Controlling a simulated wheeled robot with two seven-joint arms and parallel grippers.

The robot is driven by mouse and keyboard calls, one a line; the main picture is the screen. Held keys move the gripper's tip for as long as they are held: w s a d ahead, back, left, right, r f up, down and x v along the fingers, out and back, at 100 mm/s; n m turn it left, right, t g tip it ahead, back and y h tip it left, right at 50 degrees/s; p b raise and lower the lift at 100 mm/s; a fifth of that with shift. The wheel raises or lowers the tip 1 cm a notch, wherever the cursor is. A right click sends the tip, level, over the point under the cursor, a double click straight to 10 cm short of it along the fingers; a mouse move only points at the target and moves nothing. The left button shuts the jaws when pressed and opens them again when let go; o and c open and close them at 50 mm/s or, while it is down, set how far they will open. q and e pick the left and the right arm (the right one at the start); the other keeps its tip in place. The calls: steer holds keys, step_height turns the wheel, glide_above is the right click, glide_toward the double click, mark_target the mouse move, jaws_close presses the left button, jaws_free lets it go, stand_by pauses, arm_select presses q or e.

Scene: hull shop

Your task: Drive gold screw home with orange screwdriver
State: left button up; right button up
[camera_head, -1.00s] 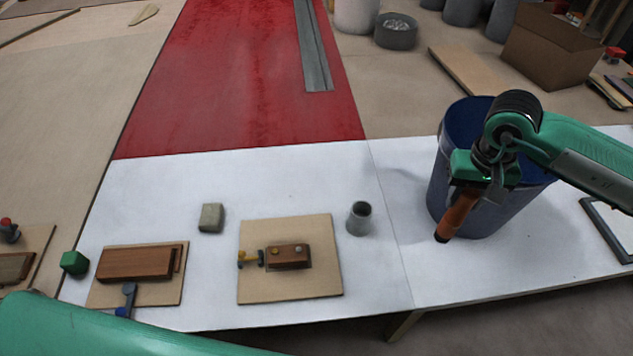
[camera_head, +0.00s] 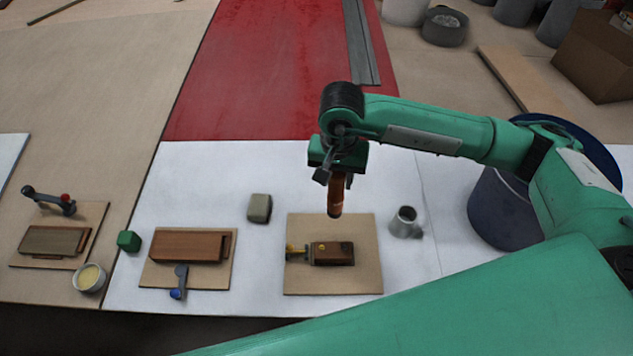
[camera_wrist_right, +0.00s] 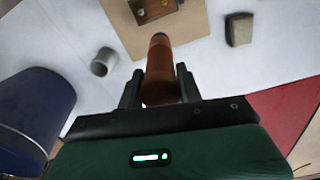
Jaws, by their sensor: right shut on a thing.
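My right gripper (camera_head: 338,168) is shut on the orange screwdriver (camera_head: 336,194), which hangs with its tip end down above the back part of a light board (camera_head: 360,281). On that board lies a dark brown block (camera_head: 333,260) with a small gold screw (camera_head: 322,246) on top. The screwdriver is apart from the screw. In the right wrist view, the screwdriver (camera_wrist_right: 160,72) sits between the fingers and points towards the block (camera_wrist_right: 152,12) at the top edge. My left gripper is out of view.
A yellow clamp (camera_head: 296,252) is at the block's left end. A grey mug (camera_head: 404,222) stands right of the board, a grey-green block (camera_head: 259,208) behind left. A blue bin (camera_head: 493,210) stands behind my right arm. Another board with a brown block (camera_head: 187,247) and blue clamp (camera_head: 180,280) lies left.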

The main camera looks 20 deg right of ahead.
steer(key=shift+s+a+m+p, duration=2.15)
steer(key=shift+m+p, duration=0.25)
steer(key=shift+m, duration=1)
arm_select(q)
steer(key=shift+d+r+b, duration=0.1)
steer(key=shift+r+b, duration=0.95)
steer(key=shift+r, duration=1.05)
arm_select(e)
steer(key=shift+d+f, duration=0.1)
steer(key=shift+f, duration=2.75)
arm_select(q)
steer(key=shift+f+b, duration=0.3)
